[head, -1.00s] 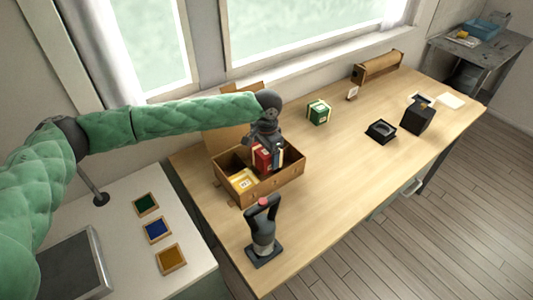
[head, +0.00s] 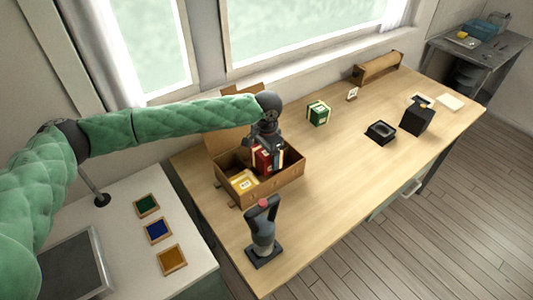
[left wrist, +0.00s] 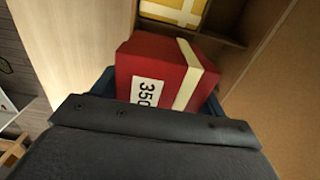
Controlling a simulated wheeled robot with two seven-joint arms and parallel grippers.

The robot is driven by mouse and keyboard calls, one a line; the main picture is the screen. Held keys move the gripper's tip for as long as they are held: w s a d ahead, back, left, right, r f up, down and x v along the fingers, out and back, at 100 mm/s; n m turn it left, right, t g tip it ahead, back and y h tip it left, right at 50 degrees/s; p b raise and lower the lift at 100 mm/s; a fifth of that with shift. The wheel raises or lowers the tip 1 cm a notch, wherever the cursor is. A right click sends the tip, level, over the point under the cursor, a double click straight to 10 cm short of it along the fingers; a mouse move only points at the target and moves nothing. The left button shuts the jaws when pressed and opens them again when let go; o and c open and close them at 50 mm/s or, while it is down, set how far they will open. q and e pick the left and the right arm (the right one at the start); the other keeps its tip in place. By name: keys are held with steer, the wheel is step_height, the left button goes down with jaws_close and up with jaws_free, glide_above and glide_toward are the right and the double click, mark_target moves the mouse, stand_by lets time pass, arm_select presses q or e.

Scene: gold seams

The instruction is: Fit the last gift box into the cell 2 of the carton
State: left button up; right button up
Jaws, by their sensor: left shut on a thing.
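My left gripper (head: 268,148) is shut on a red gift box (head: 262,160) with a cream ribbon. The red box also shows in the left wrist view (left wrist: 155,70), with a white label reading 350. The gripper holds it at the open brown carton (head: 275,187), its lower part hidden behind the carton's front wall. I cannot tell whether it touches the cell floor. A yellow gift box (head: 243,182) sits in the carton's front-left cell, beside the red box; it is at the top of the left wrist view (left wrist: 175,10). My right gripper is not in view.
A green gift box (head: 318,112) stands on the table behind the carton, to the right. A dark handled tool (head: 263,235) stands close in front of the carton. Black items (head: 416,119) lie further right. The table's middle is clear.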

arm_select(q)
steer(key=shift+f, duration=1.6)
stand_by(0.6)
steer(key=o, duration=1.2)
steer(key=shift+o, duration=0.4)
steer(key=shift+r+p, duration=1.15)
steer(key=shift+r, duration=0.3)
steer(key=shift+r+p, duration=1.1)
steer(key=shift+r, duration=0.15)
steer(key=shift+r+p, duration=1.1)
steer(key=shift+r, duration=0.2)
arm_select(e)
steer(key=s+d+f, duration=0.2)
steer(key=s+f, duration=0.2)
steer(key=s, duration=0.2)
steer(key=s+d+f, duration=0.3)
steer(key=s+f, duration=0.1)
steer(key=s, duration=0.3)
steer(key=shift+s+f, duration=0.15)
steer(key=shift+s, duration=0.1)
